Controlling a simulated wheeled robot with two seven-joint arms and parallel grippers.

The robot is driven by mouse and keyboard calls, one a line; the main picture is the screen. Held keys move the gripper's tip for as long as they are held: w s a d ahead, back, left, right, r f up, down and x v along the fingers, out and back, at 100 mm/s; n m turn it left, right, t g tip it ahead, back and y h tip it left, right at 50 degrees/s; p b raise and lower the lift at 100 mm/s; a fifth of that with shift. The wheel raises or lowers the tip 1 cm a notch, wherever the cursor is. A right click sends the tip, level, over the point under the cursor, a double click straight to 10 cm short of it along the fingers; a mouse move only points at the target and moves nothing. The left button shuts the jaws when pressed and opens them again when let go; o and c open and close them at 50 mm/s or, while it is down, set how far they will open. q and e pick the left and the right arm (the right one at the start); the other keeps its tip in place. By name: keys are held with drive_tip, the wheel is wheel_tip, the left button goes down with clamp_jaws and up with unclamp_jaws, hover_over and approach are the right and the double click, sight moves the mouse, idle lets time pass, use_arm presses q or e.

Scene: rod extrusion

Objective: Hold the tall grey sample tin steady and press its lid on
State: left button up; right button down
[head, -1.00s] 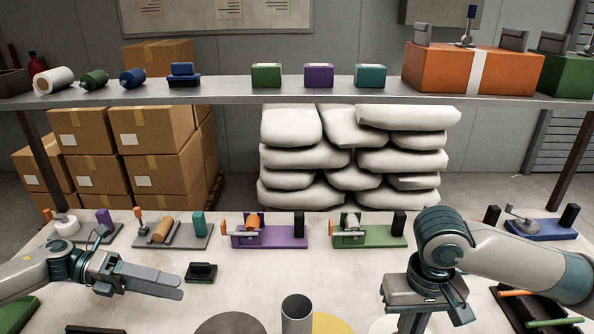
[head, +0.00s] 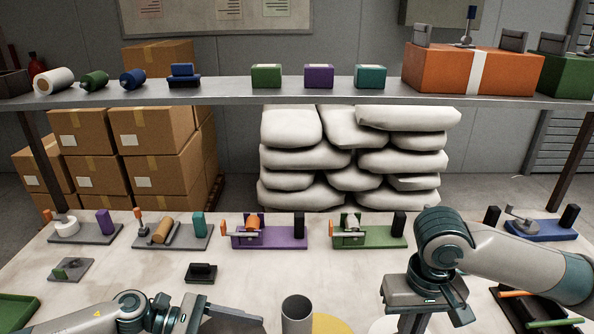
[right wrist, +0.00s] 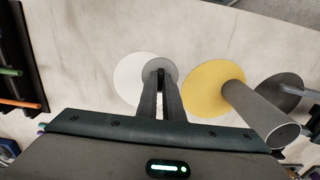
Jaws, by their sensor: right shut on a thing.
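The tall grey sample tin (head: 297,315) stands upright and open-topped on a yellow disc (head: 333,324) at the front of the bench. In the right wrist view the tin (right wrist: 258,115) leans outward in perspective. My left gripper (head: 240,318) is open, just left of the tin and apart from it in the head view. My right gripper (right wrist: 160,82) is shut on the small dark knob of the round grey lid (right wrist: 173,69). The lid is over a white disc (right wrist: 133,75); I cannot tell if it touches it. The right fingertips are below the head view.
A dark disc (right wrist: 280,90) lies beyond the tin. A black block (head: 201,273) sits behind the left gripper. Fixtures, including a purple one (head: 285,238) and a green one (head: 375,238), line the back. A dark tray with rods (head: 530,305) is at right.

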use_arm(q)
drive_tip(key=shift+d, duration=0.2)
drive_tip(key=shift+x, duration=4.8)
drive_tip(key=shift+c, duration=0.6)
drive_tip(key=c, duration=0.6)
drive_tip(key=shift+o, duration=0.2)
use_arm(e)
drive_tip(key=w+a+r+n, duration=0.2)
drive_tip(key=a+r+n, duration=0.5)
drive_tip(key=a, duration=0.3)
drive_tip(key=w+a+r+n, duration=0.2)
drive_tip(key=a+r+n, duration=0.6)
drive_tip(key=a+n, duration=0.2)
drive_tip(key=shift+w+a+n, duration=0.2)
drive_tip(key=shift+n, duration=0.1)
